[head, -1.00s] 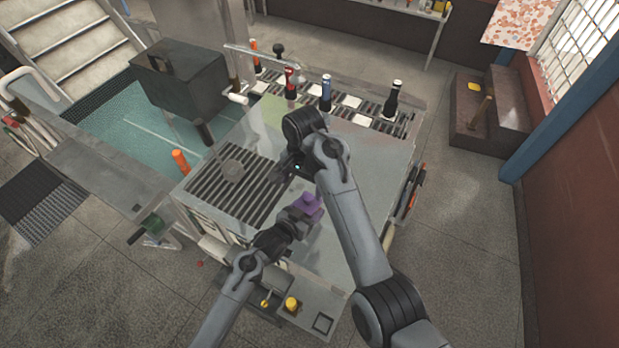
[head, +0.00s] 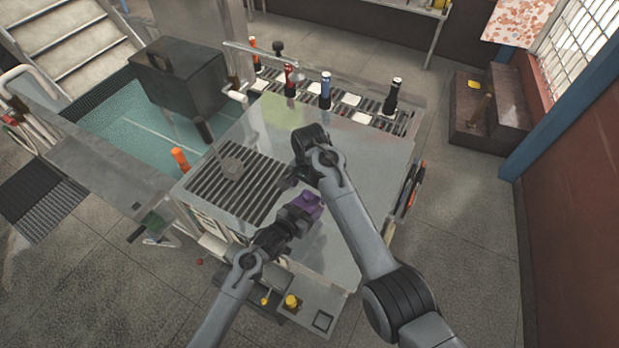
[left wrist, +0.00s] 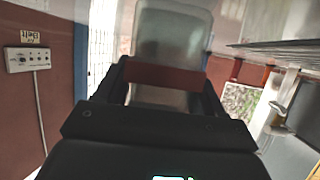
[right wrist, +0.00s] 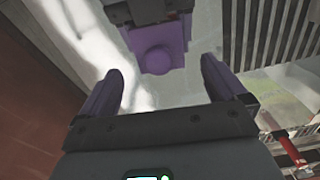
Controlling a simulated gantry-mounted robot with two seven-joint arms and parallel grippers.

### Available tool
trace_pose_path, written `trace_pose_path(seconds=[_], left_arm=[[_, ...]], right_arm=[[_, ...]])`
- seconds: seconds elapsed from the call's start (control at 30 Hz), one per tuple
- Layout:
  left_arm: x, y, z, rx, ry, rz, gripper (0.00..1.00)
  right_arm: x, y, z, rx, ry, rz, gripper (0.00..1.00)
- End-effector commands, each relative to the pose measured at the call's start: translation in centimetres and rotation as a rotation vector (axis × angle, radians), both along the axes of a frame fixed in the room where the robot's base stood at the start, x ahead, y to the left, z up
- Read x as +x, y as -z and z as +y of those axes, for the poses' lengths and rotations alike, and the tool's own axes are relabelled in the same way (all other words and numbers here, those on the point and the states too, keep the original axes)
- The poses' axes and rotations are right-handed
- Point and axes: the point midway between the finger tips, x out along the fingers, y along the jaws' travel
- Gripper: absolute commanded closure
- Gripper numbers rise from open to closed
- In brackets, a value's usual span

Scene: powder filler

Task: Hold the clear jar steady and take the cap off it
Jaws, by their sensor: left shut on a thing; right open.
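My left gripper (head: 306,204) has a purple finger and stands low over the table. In the left wrist view a clear, see-through jar (left wrist: 172,38) stands between its dark fingers, which are shut on it. I cannot make out the jar in the head view, and I cannot make out its cap in any view. My right gripper (head: 288,182) is just beyond and left of the left gripper. In the right wrist view its purple fingers (right wrist: 162,72) are apart and empty, with the left gripper's purple finger (right wrist: 155,55) ahead of the gap.
The grey tabletop (head: 365,165) is largely bare. Several upright tools, including a blue-topped one (head: 326,92), line the back rack.

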Motion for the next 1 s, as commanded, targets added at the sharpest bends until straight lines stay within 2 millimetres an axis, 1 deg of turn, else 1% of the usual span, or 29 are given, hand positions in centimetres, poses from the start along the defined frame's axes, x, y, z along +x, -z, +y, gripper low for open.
trace_pose_path(seconds=[0.03, 0.1, 0.3, 0.67, 0.7, 0.77, 1.0], left_arm=[[0.0, 0.0, 0.0, 0.001, 0.000, 0.001, 0.87], [0.0, 0.0, 0.0, 0.001, 0.000, 0.001, 0.87], [0.0, 0.0, 0.0, 0.001, 0.000, 0.001, 0.87], [0.0, 0.0, 0.0, 0.001, 0.000, 0.001, 0.87], [0.0, 0.0, 0.0, 0.001, 0.000, 0.001, 0.87], [0.0, 0.0, 0.0, 0.001, 0.000, 0.001, 0.87], [0.0, 0.0, 0.0, 0.001, 0.000, 0.001, 0.87]], right_arm=[[0.0, 0.7, 0.0, 0.000, 0.000, 0.001, 0.02], [0.0, 1.4, 0.0, -0.001, 0.001, 0.001, 0.02], [0.0, 2.8, 0.0, 0.000, 0.001, 0.000, 0.02], [0.0, 3.1, 0.0, 0.000, 0.001, -0.001, 0.02], [0.0, 3.1, 0.0, 0.000, 0.001, -0.001, 0.05], [0.0, 3.1, 0.0, 0.000, 0.001, -0.001, 0.14], [0.0, 3.1, 0.0, 0.001, 0.001, -0.001, 0.51]])
